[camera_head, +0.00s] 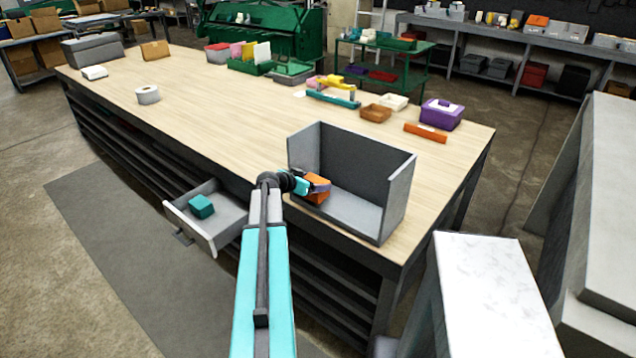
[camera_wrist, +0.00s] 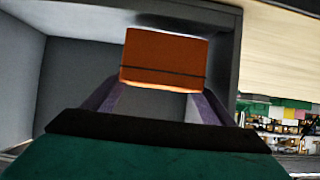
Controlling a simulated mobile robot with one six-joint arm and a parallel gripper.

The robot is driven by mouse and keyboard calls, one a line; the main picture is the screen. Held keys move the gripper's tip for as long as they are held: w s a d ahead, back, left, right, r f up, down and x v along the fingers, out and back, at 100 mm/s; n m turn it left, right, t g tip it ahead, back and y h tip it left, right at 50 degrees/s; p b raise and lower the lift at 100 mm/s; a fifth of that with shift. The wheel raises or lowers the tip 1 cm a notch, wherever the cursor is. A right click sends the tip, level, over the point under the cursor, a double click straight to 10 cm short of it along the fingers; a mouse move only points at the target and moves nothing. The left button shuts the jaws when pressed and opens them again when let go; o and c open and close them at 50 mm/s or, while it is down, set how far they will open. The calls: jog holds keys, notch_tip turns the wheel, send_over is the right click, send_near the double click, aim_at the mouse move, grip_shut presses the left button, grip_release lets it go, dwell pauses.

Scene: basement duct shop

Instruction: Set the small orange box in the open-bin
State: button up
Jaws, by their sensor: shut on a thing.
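The small orange box (camera_head: 315,189) is held in my gripper (camera_head: 318,185), at the open front of the grey open-bin (camera_head: 352,160) on the wooden workbench. In the wrist view the orange box (camera_wrist: 165,60) sits between the two fingers of my gripper (camera_wrist: 160,95), with grey bin walls (camera_wrist: 85,75) around it. The box appears to be inside or just at the mouth of the bin, near its left wall. I cannot tell whether its underside touches the bin floor.
A pulled-out drawer (camera_head: 212,222) with a teal box (camera_head: 201,206) stands left of my arm. The bench's left-middle (camera_head: 215,120) is clear.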

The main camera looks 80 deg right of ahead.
aim_at(316, 177)
jog(key=shift+s+d, duration=0.25)
jog(key=shift+d, duration=0.5)
jog(key=shift+s+d+f+p, duration=0.1)
jog(key=shift+s+d+p, duration=0.15)
jog(key=shift+d+p, duration=0.45)
jog(key=shift+a+f+p, duration=0.1)
jog(key=shift+f+p, duration=0.65)
jog(key=shift+f, duration=1)
jog(key=shift+f, duration=0.1)
jog(key=o, duration=0.9)
